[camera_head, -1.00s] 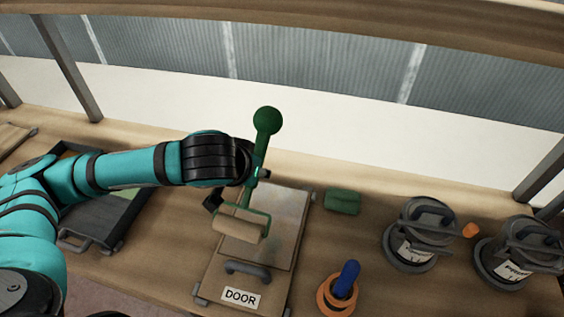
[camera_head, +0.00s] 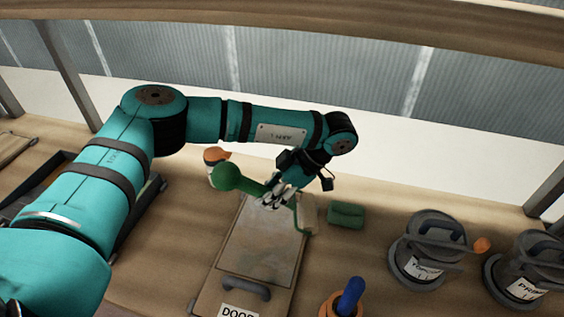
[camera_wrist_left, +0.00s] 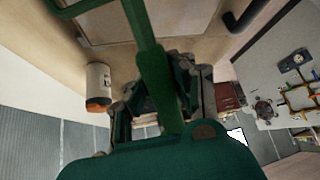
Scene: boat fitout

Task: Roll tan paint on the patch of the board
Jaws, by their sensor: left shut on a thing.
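My left gripper (camera_head: 276,196) is shut on the green handle of the paint roller (camera_head: 228,177), above the far end of the board. The handle's round end points left in the head view, and its thin green frame bends down on the right. The wrist view shows the green shaft (camera_wrist_left: 157,75) between the fingers (camera_wrist_left: 165,100). The board (camera_head: 210,293), labelled DOOR, lies flat on the bench with a greyish patch (camera_head: 262,245) and a grey handle at its near end. My right gripper is not in view.
A green block (camera_head: 346,214) lies right of the board. An orange ring with a blue grip (camera_head: 349,296) is nearer. Two lidded grey pots (camera_head: 420,255) stand further right. A dark tray (camera_head: 137,225) is partly behind my arm. An orange-and-white can (camera_head: 213,155) stands behind the board.

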